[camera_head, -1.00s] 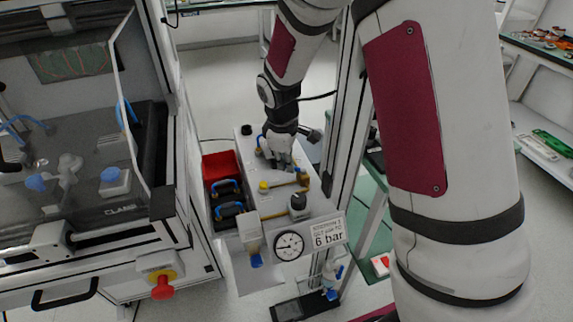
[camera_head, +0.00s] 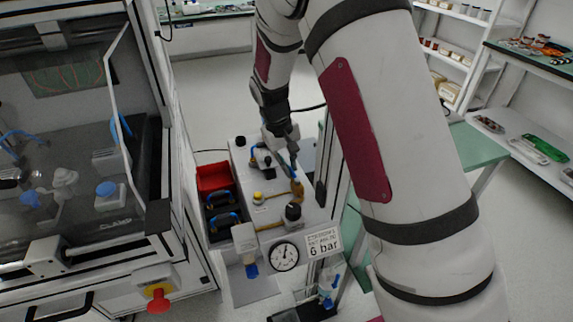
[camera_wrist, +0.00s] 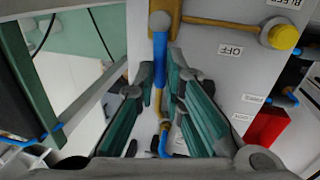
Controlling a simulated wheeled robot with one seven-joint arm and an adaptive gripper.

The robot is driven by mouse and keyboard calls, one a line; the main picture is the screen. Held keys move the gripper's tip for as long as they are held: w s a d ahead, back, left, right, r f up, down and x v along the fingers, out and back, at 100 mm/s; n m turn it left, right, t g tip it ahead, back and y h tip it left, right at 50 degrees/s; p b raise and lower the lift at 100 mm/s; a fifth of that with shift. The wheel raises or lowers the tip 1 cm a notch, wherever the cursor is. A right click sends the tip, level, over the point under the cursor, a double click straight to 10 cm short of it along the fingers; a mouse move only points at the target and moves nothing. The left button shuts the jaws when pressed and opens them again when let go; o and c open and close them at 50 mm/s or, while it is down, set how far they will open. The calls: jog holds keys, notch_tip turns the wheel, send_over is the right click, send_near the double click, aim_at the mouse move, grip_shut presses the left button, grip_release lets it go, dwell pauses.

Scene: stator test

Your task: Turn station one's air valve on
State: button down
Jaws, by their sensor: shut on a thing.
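Station one's air valve has a blue lever (camera_wrist: 160,55), seen at the upper middle of the wrist view. The lever lies in line with the brass pipe (camera_wrist: 178,98) behind it. My gripper (camera_wrist: 166,80) has a fingertip on each side of the lever and is closed on it.
A yellow knob (camera_head: 258,197) sits on a brass pipe beside the valve. A black knob (camera_head: 293,211), a gauge (camera_head: 285,256) and a 6 bar sign (camera_head: 323,244) are at the front. A red bin (camera_head: 213,177) stands left. A dark upright post is close on the right.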

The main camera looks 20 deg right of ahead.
jog(key=shift+d+m, duration=0.2)
jog(key=shift+m, duration=0.3)
jog(key=c, duration=1.7)
grip_release()
jog(key=shift+o, duration=0.2)
notch_tip(320, 180, up, 12)
jog(key=a, duration=0.2)
jog(key=shift+a, duration=0.15)
